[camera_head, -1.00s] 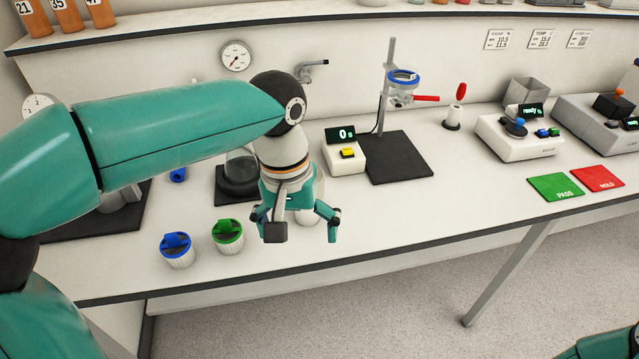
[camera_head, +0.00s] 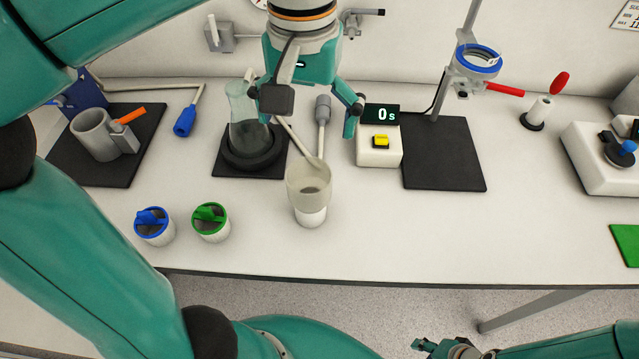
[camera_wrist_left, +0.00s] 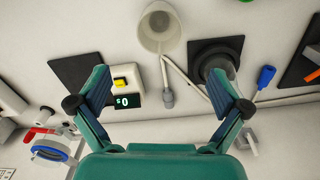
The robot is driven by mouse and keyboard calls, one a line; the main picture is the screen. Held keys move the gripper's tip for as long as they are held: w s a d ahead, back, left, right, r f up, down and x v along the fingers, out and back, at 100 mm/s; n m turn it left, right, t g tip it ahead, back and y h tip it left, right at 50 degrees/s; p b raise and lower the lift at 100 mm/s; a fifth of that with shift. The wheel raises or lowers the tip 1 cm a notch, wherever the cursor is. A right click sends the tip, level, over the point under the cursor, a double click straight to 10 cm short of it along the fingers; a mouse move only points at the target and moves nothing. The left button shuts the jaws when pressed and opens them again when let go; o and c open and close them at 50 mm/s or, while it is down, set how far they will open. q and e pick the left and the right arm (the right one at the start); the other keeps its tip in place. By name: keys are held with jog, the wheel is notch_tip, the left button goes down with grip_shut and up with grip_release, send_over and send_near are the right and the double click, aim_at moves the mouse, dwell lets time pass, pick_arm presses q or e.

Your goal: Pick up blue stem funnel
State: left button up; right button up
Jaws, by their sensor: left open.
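A ring with a blue rim (camera_head: 478,58), which looks like the blue stem funnel, sits on the upright stand at the back right; its stem is hard to make out. It also shows in the left wrist view (camera_wrist_left: 50,152) at lower left. My left gripper (camera_head: 312,112) is open and empty, above the bench to the left of the stand and apart from the funnel. Its spread fingers also show in the left wrist view (camera_wrist_left: 158,75). My right gripper (camera_head: 445,347) shows only partly at the bottom edge; its jaws are unclear.
A beige cup (camera_head: 309,188) with a spoon-like tool stands below my left gripper. A glass flask (camera_head: 246,108) stands left, a timer (camera_head: 379,150) right. Blue-lidded (camera_head: 154,227) and green-lidded (camera_head: 211,222) jars stand front left. A red clamp handle (camera_head: 505,90) sticks out beside the ring.

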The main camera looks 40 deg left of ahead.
pick_arm(q)
jog(key=b, duration=0.1)
send_over(310, 191)
notch_tip(310, 191, down, 8)
jog(key=shift+w+d+f, duration=0.1)
jog(key=shift+f, duration=0.15)
jog(key=shift+f+b, duration=0.35)
jog(key=shift+f, duration=2.75)
jog(key=c, duration=1.2)
